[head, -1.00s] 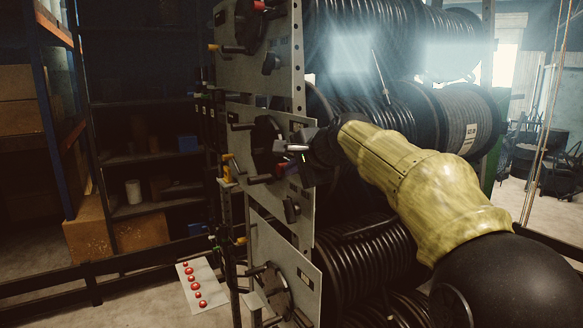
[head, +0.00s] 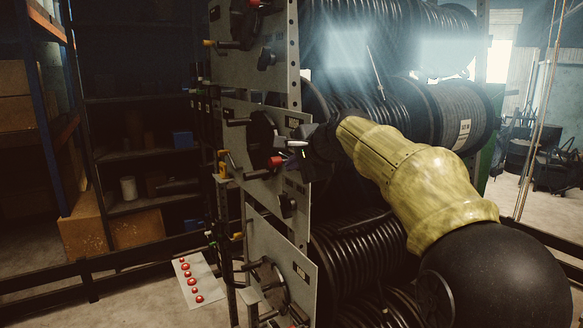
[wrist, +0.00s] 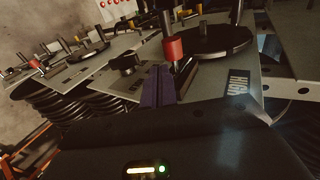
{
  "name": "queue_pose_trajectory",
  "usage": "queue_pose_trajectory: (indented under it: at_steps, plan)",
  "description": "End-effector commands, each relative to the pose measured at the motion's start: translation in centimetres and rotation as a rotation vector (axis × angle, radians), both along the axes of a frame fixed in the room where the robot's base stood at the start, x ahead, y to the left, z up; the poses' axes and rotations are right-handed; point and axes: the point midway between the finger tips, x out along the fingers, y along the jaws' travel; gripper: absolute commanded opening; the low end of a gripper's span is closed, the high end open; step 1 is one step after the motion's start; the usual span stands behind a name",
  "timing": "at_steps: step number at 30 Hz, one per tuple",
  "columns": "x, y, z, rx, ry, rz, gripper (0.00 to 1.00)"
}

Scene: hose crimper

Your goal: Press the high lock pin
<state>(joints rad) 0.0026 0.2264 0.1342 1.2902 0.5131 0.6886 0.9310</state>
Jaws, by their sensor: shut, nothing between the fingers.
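A plate marked HIGH (wrist: 237,82) fills the middle of the wrist view. A pin with a red collar (wrist: 173,48) stands at the near edge of a round black disc (wrist: 215,42) on that plate. My gripper (wrist: 165,72) is shut and empty, its fingertips close to the red collar. I cannot tell whether they touch it. In the head view my gripper (head: 299,150) is at the right side of the middle panel (head: 240,180), beside a red part (head: 276,162). The gripper and wrist hide some of the panel there.
Other panels stand above (head: 280,85) and below (head: 255,235), with projecting handles. Hose reels (head: 460,115) are behind them at the right. A white sheet with several red buttons (head: 196,282) is low at the left. A black knob (wrist: 124,62) is left of my fingers.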

Motion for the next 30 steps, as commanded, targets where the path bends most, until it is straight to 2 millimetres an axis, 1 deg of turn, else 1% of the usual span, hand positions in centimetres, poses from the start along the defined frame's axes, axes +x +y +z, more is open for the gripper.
queue_pose_trajectory:
  at_steps: [2,5,8,12,15,18,21,30]
  plan:
    - [-1.2,-0.2,-0.2,0.001,-0.005,0.008,0.0]
    - [-2.7,-0.7,1.0,0.001,-0.009,0.014,0.0]
    - [-4.2,-1.6,2.0,0.001,-0.007,0.013,0.0]
    - [-6.2,-3.5,3.4,0.001,-0.007,0.002,0.0]
    - [-7.4,-4.4,4.3,0.001,-0.006,-0.001,0.0]
    - [-8.2,-4.9,4.9,0.002,-0.004,-0.002,0.0]
    - [-8.5,-5.2,5.2,0.001,-0.004,-0.003,0.0]
    - [-8.5,-5.2,5.2,0.0,-0.002,-0.003,0.0]
